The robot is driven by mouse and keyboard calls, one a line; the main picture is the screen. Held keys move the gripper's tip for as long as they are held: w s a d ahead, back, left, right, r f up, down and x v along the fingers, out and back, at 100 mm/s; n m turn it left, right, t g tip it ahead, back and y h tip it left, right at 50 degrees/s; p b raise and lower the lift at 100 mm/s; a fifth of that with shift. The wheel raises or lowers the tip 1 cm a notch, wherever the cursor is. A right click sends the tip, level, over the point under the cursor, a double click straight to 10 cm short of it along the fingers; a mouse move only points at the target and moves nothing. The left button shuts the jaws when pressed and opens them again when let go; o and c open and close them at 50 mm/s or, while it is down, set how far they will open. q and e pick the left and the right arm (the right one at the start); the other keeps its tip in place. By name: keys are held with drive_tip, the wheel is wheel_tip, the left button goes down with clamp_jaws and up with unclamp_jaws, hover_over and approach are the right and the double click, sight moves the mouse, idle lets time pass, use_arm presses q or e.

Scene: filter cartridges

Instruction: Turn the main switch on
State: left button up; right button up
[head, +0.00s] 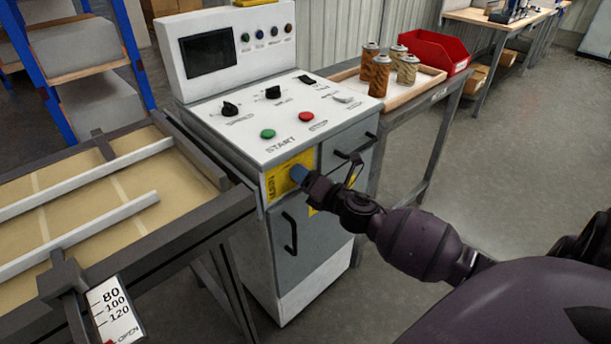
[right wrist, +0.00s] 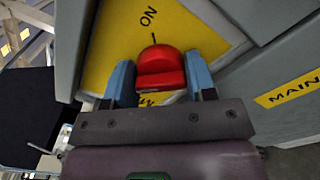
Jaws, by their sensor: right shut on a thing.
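The main switch is a red rotary knob (right wrist: 160,68) on a yellow plate (right wrist: 112,45) on the cabinet front. In the right wrist view, a black ON label and short tick mark stand above the knob; lettering below is mostly hidden by my gripper. My right gripper (right wrist: 160,82) has its blue fingers on both sides of the knob and is shut on it. In the head view my right gripper (head: 299,174) reaches the yellow plate (head: 279,181) and hides the knob. My left gripper is not in view.
The grey control cabinet (head: 300,250) has a green START button (head: 268,133), a red button (head: 307,116), black dials and a dark screen (head: 208,52). A conveyor (head: 150,262) stands left.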

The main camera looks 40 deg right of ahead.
drive_tip(key=shift+r+m+p, duration=0.15)
drive_tip(key=shift+m+p, duration=0.2)
drive_tip(key=shift+m, duration=0.45)
drive_tip(key=shift+m+p, duration=0.35)
drive_tip(key=shift+m, duration=0.35)
drive_tip(key=m+p, duration=0.1)
drive_tip(key=m, duration=0.1)
drive_tip(key=shift+m, duration=0.4)
drive_tip(key=m+p, duration=0.2)
drive_tip(key=m, duration=0.2)
drive_tip(key=shift+m, duration=0.3)
drive_tip(key=m+p, duration=0.1)
drive_tip(key=m, duration=0.1)
drive_tip(key=shift+m+p, duration=0.3)
drive_tip(key=shift+p, duration=0.05)
drive_tip(key=shift+m+p, duration=0.4)
drive_tip(key=shift+m, duration=0.5)
drive_tip(key=shift+f+m+p, duration=0.3)
drive_tip(key=shift+m+p, duration=0.2)
drive_tip(key=shift+m, duration=0.8)
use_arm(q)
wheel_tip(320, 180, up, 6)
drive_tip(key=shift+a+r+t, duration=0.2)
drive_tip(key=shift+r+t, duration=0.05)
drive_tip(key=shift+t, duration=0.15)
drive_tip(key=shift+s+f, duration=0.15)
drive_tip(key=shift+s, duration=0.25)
use_arm(e)
drive_tip(key=shift+f+m, duration=0.1)
drive_tip(key=shift+m, duration=0.3)
